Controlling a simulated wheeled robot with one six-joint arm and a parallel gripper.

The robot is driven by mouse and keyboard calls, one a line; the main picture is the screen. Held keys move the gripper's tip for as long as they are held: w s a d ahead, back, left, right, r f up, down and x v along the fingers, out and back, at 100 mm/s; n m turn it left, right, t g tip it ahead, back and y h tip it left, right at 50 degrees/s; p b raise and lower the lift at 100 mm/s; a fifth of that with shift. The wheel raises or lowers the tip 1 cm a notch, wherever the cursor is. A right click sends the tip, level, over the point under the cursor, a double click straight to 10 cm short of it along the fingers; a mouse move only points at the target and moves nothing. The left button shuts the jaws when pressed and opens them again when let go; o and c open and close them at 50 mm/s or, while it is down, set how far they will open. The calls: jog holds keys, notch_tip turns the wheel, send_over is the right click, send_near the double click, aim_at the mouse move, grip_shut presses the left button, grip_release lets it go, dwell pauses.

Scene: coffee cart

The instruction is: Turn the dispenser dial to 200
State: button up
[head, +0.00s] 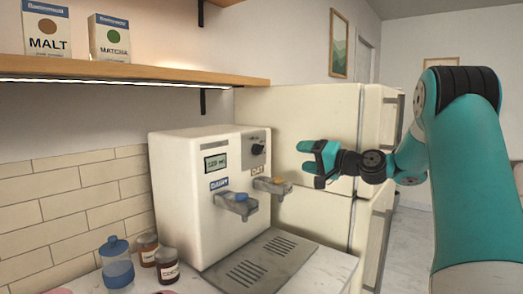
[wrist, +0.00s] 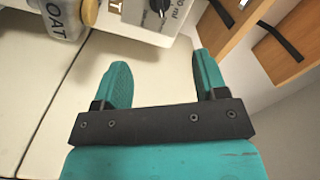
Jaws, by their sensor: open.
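The white dispenser (head: 185,190) stands on the counter. Its small display (head: 215,163) seems to read 120 ml, though the digits are small. The black dial (head: 258,148) is at the upper right of its front. It also shows at the top edge of the wrist view (wrist: 160,6), partly cut off, with a pale pointer mark. My gripper (head: 312,160) is open and empty, in the air to the right of the dial and apart from it. In the wrist view its teal fingers (wrist: 163,78) are spread, with the dial beyond the gap between them.
Below the dial, two taps with blue (head: 241,197) and orange (head: 281,181) tops stick out over a drip tray (head: 263,262). A fridge (head: 320,117) stands behind. Blue-lidded (head: 118,268) and brown jars (head: 167,266) stand left. A shelf (head: 130,70) hangs above.

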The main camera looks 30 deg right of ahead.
aim_at(262, 150)
jog(key=p+x, duration=0.5)
jog(key=x, duration=1.1)
jog(key=shift+a+p, duration=0.1)
jog(key=shift+p, duration=0.2)
jog(key=c, duration=0.9)
